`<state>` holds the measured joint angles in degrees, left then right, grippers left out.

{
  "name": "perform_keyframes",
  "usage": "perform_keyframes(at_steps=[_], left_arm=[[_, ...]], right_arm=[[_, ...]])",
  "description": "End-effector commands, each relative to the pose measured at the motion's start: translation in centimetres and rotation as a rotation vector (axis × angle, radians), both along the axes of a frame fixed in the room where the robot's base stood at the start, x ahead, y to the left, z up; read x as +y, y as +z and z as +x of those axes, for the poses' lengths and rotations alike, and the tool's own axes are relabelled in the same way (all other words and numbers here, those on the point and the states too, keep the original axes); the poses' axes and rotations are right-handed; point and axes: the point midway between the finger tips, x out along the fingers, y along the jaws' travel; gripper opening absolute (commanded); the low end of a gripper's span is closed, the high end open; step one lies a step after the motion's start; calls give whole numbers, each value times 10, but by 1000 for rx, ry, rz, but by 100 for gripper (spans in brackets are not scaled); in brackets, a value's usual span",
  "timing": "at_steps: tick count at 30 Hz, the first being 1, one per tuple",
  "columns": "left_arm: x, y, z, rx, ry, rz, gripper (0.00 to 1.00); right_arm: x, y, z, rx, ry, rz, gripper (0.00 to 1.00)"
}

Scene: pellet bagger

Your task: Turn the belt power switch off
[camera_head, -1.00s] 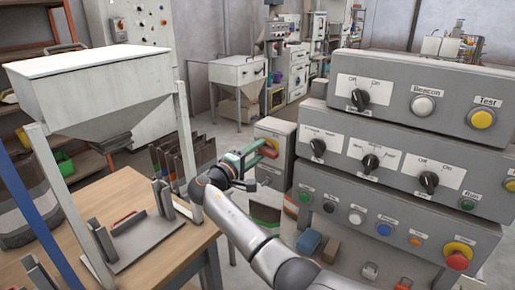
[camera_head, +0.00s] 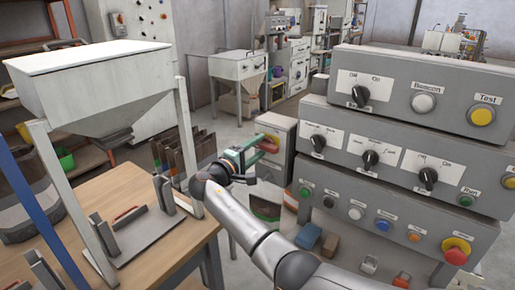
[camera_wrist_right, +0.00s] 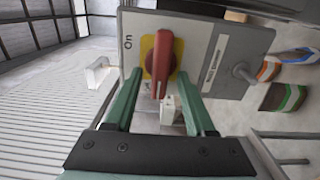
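The switch is a red rotary handle (camera_wrist_right: 162,68) on a yellow plate (camera_wrist_right: 147,44), mounted on a grey box (camera_wrist_right: 205,28). An "On" label sits beside the plate; other lettering is too small to read surely. In the head view the red handle (camera_head: 268,145) shows on the grey box (camera_head: 277,134) beyond the workbench. My right gripper (camera_wrist_right: 158,85) is open, its green fingers on either side of the handle's near end, with gaps visible. In the head view the right gripper (camera_head: 251,156) reaches toward the box. My left gripper is not in view.
A large stacked control panel (camera_head: 410,163) with black knobs and coloured buttons stands close on the right. A white hopper (camera_head: 95,85) on legs stands over a wooden bench (camera_head: 133,190) on the left. My right arm passes between them.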

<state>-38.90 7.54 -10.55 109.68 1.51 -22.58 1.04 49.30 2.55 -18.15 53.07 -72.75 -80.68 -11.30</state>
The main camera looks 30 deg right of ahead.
Motion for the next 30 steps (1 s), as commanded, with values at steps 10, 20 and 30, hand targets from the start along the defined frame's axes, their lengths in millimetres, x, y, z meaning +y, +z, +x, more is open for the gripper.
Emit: perform_keyframes(at_steps=[10,20,30], left_arm=[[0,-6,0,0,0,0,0],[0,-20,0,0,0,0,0],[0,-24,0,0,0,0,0]], right_arm=[[24,-2,-9,-1,3,2,55],[89,-2,-36,-1,3,3,55],[116,0,-48,0,0,0,55]])
